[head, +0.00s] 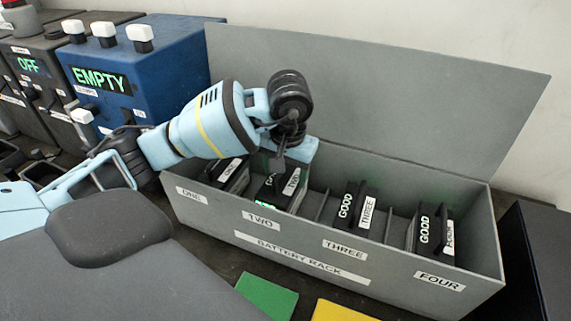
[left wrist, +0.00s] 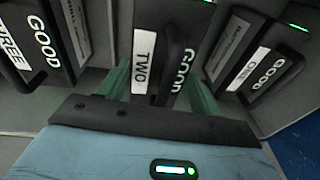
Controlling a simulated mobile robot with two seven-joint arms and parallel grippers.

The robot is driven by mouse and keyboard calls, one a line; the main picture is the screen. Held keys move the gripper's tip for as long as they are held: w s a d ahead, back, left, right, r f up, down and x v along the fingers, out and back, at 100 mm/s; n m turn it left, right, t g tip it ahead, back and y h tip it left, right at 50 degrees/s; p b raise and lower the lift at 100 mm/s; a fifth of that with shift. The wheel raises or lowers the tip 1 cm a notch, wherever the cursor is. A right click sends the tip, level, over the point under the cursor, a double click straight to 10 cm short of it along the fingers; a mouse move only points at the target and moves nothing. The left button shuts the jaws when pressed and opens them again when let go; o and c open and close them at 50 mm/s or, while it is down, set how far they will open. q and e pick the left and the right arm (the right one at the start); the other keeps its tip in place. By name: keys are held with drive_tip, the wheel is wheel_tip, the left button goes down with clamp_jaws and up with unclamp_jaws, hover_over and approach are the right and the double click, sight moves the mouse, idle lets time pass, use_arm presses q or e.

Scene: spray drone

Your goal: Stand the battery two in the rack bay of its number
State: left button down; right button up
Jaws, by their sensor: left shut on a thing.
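The grey battery rack (head: 300,261) has bays labelled ONE, TWO, THREE and FOUR along its front. Battery two (head: 271,187), black with a white TWO label and a green-lit GOOD, is upright in the bay behind the TWO label. Whether its base touches the rack floor is hidden. My left gripper (head: 284,163) is over that bay, shut on battery two. In the left wrist view its green fingers lie on either side of battery two (left wrist: 165,25). My right gripper is not in view.
The rack's raised grey lid (head: 400,90) rises behind. A blue box (head: 150,75) reading EMPTY stands left. Green (head: 267,295) and yellow (head: 340,311) patches lie in front.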

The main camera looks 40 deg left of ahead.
use_arm(q)
drive_tip(key=shift+w+f, duration=0.1)
drive_tip(key=shift+f, duration=0.85)
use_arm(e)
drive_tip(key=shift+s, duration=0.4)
use_arm(q)
drive_tip(key=shift+f, duration=0.1)
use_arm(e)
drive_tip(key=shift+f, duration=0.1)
use_arm(q)
drive_tip(key=c, duration=0.8)
unclamp_jaws()
drive_tip(key=shift+f, duration=0.25)
drive_tip(key=o, duration=0.5)
drive_tip(key=shift+r, duration=0.1)
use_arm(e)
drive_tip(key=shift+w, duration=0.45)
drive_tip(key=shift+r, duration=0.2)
